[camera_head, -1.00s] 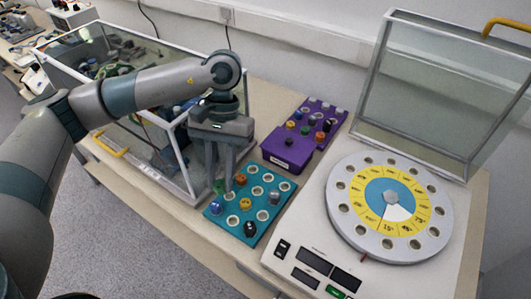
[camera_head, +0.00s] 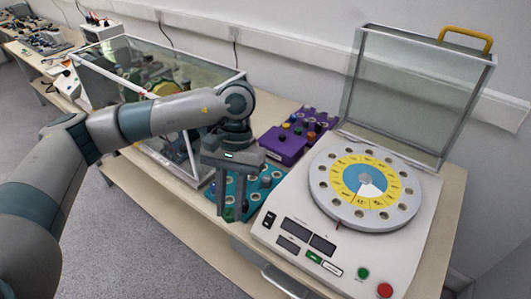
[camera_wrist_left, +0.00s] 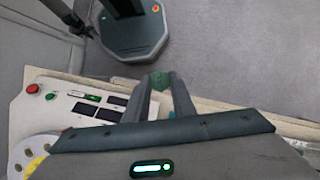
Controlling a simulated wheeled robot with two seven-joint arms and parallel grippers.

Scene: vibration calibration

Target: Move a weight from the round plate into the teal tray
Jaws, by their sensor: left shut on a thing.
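My left gripper (camera_head: 231,213) is shut on a small green weight, which shows between the fingertips in the wrist view (camera_wrist_left: 160,82). In the head view the fingers hang in front of the teal tray (camera_head: 255,194) and hide much of it. Several weights show in the tray around the fingers. The round plate (camera_head: 323,200) lies on the white machine to the right, and its visible holes look empty. My right gripper is not in view.
A purple rack (camera_head: 283,150) with coloured knob-like pieces stands behind the tray. The white machine (camera_head: 330,245) has its clear lid (camera_head: 415,95) raised. A glass-walled case (camera_head: 195,75) stands at the left. Open floor lies in front of the bench.

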